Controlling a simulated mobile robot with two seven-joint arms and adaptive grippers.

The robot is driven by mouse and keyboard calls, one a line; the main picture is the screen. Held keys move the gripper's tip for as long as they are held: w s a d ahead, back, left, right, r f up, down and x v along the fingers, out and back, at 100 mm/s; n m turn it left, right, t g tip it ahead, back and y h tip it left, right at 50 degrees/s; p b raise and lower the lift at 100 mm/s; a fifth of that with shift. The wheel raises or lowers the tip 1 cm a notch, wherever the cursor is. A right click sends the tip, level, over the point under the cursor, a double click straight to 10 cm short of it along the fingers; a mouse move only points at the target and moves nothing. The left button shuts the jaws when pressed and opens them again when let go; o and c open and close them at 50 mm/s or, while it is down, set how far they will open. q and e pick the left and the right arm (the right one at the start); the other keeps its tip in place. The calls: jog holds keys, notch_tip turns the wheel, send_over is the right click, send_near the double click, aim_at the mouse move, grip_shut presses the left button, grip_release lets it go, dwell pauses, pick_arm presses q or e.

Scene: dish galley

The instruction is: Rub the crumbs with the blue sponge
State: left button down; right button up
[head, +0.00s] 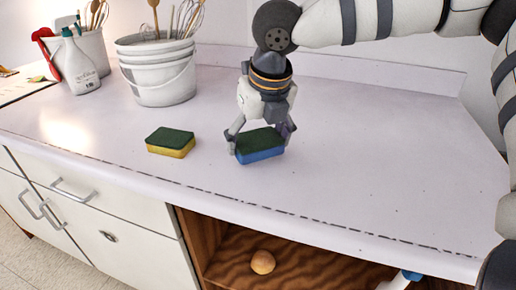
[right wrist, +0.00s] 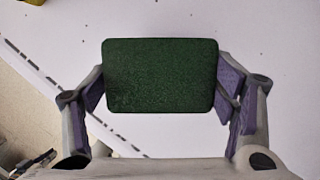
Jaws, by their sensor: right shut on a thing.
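The blue sponge (head: 262,153) has a dark green top and a blue lower side. My right gripper (head: 260,140) points down over it and is shut on it, one finger at each end. In the right wrist view the sponge's green face (right wrist: 160,75) fills the space between the fingers. I cannot tell whether its underside touches the counter. A few tiny dark specks show on the white counter (head: 350,150) right of the sponge; they are too small to tell if they are crumbs.
A yellow sponge with a green top (head: 171,142) lies left of the gripper. A white bucket of utensils (head: 160,75) and a spray bottle (head: 80,68) stand at the back left. A round tan object (head: 262,262) sits in the open cabinet below. The counter's right side is largely clear.

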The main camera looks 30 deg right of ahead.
jog(key=shift+r, duration=2.6)
